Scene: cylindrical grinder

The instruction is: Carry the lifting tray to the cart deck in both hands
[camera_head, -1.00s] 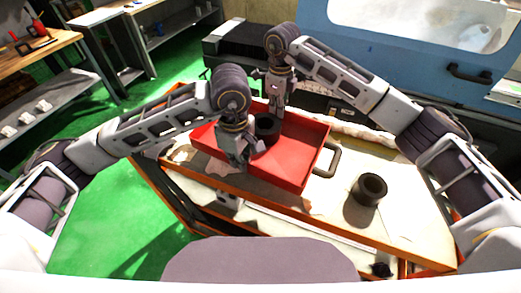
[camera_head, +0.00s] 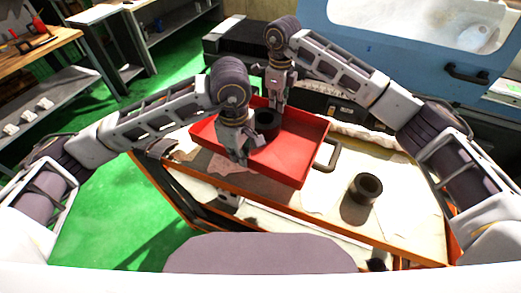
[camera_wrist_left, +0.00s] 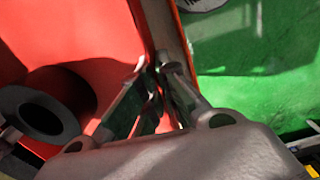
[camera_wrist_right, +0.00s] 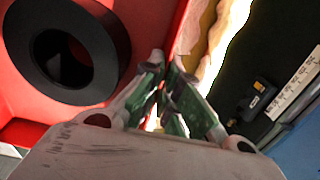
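The red lifting tray (camera_head: 290,165) is over the left part of the cart deck (camera_head: 320,195), with a dark shadow below its near side. It appears slightly above the deck. A black ring (camera_head: 267,120) lies inside it; it also shows in the left wrist view (camera_wrist_left: 35,115) and right wrist view (camera_wrist_right: 70,55). My left gripper (camera_head: 238,160) is shut on the tray's near-side wall, its fingertips (camera_wrist_left: 155,70) meeting at the rim. My right gripper (camera_head: 278,103) is shut on the far-side wall, its fingertips (camera_wrist_right: 165,75) at the rim. The tray's underside is hidden.
A second black ring (camera_head: 365,188) stands on the deck right of the tray, near a dark handle (camera_head: 328,155). The blue machine (camera_head: 400,45) is behind the cart. Workbenches (camera_head: 40,50) are at the left. Green floor (camera_head: 110,215) is open left of the cart.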

